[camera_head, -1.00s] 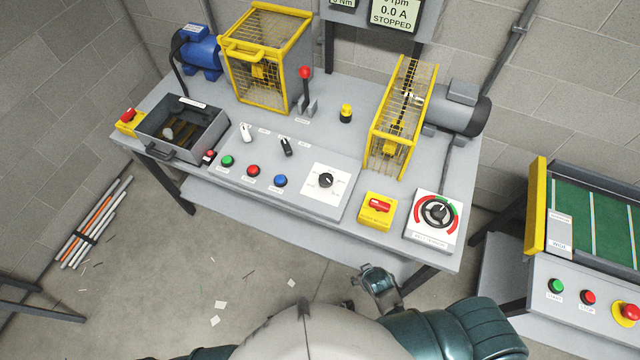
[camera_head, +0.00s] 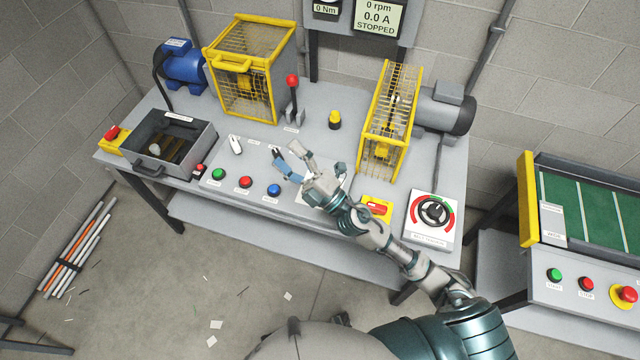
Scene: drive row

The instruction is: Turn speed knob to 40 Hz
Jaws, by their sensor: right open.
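The speed knob's white dial plate (camera_head: 300,196) is on the sloped control panel. Only a small part of the plate shows, and the knob itself is hidden behind my right gripper. My right gripper (camera_head: 290,159) is open and empty. It is over the panel, with its fingers pointing up and left past the dial, near the black selector switch. I cannot tell whether it touches anything. The display (camera_head: 378,18) reads 0 rpm, 0.0 A and STOPPED. My left gripper is not in view.
Green (camera_head: 218,174), red (camera_head: 245,182) and blue (camera_head: 274,190) buttons are left of the gripper. A yellow box with a red switch (camera_head: 377,208) and a red-green dial (camera_head: 434,211) are to the right. Yellow cages (camera_head: 252,68) stand behind.

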